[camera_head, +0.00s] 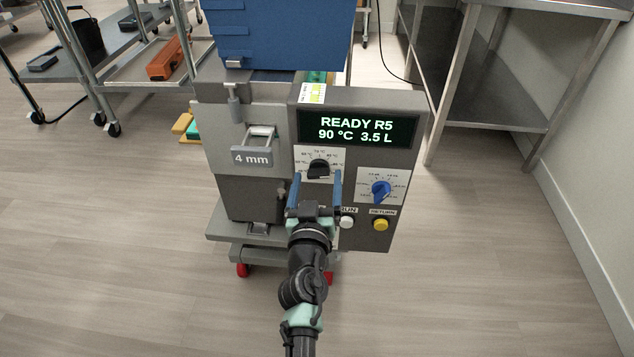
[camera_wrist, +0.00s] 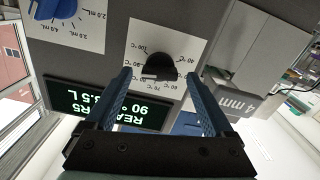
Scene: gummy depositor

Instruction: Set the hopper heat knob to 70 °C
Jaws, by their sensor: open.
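The black heat knob (camera_head: 319,170) sits on a white dial plate below the display on the machine's front panel. It also shows in the wrist view (camera_wrist: 158,68), where the panel appears upside down. Temperature marks ring the knob; I cannot tell for certain which mark it points to. The display (camera_head: 357,129) reads READY R5, 90 °C, 3.5 L. My gripper (camera_head: 317,180) is open, with its blue fingers pointing at the panel, one on each side of the knob. In the wrist view the open fingers (camera_wrist: 157,78) flank the knob with gaps; I see no contact.
A blue dial knob (camera_head: 381,190), a white RUN button (camera_head: 347,222) and a yellow RETURN button (camera_head: 380,225) lie to the right. A 4 mm plate with a handle (camera_head: 252,157) is on the left. A steel table (camera_head: 500,95) stands at right. The floor in front is clear.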

